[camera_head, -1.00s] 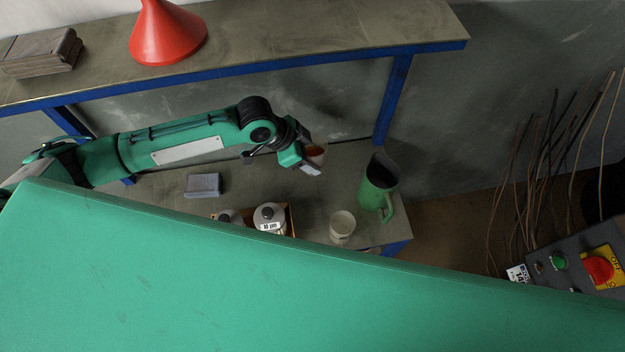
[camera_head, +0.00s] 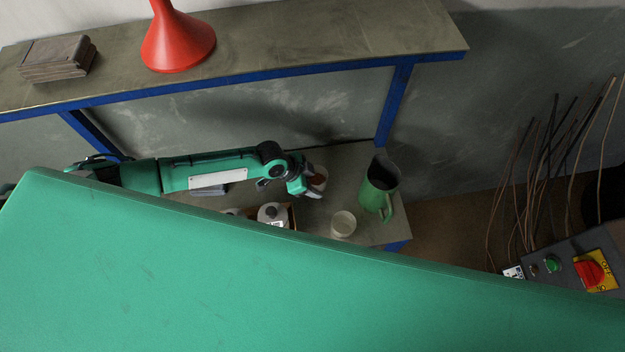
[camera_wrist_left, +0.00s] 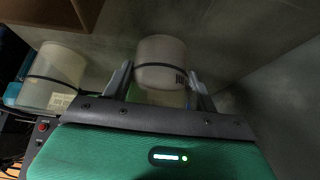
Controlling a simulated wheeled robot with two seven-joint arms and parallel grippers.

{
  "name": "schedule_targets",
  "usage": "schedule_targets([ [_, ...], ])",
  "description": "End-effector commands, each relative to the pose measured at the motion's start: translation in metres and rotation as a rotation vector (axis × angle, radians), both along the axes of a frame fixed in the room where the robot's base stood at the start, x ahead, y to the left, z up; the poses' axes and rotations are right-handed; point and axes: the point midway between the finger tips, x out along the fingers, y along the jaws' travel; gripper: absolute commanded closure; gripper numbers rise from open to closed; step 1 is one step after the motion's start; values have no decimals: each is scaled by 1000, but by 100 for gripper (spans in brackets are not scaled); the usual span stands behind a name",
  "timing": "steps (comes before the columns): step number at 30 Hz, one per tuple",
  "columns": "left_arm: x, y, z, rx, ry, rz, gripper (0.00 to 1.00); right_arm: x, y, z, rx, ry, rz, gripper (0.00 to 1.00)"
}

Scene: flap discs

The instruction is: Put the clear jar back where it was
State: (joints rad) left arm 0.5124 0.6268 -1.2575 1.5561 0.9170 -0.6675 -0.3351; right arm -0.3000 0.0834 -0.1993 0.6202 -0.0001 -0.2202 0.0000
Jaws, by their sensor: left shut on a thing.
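My left gripper (camera_head: 311,192) is shut on a clear jar (camera_wrist_left: 160,62) with a black band and a dark label. In the left wrist view the jar sits between the two fingers. In the head view the jar (camera_head: 319,177) shows reddish-brown inside, over the back of the lower shelf. I cannot tell whether its base touches the shelf. A second clear container (camera_head: 343,223) stands in front of it to the right. My right gripper is not in view.
A green jug (camera_head: 379,187) stands right of the held jar on the lower shelf (camera_head: 345,160). A white-lidded container (camera_head: 271,213) sits in a brown box (camera_head: 292,217), partly hidden. Above are a red funnel (camera_head: 177,42) and a stack of dark blocks (camera_head: 55,58).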

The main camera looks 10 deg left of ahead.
Motion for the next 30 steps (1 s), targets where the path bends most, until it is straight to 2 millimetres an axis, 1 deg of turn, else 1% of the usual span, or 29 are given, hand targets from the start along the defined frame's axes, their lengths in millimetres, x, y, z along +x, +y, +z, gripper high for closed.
schedule_targets([
  [5,0,0,0,-1,0,0,72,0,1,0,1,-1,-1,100],
  [9,0,0,-4,-1,0,0,72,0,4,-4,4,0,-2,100],
  [10,0,0,-3,0,1,-1,38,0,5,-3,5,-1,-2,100],
  [12,0,0,-3,0,1,-1,24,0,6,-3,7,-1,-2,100],
  [13,0,0,-3,0,1,-1,20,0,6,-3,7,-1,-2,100],
  [20,0,0,-3,0,1,-1,20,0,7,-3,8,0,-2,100],
  [24,0,0,3,0,0,0,20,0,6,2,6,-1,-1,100],
  [25,-1,2,3,0,0,0,20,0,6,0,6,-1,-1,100],
  [29,-4,11,15,1,0,-1,20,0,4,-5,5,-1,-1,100],
  [30,-6,14,21,0,-1,-2,20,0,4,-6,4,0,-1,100],
])
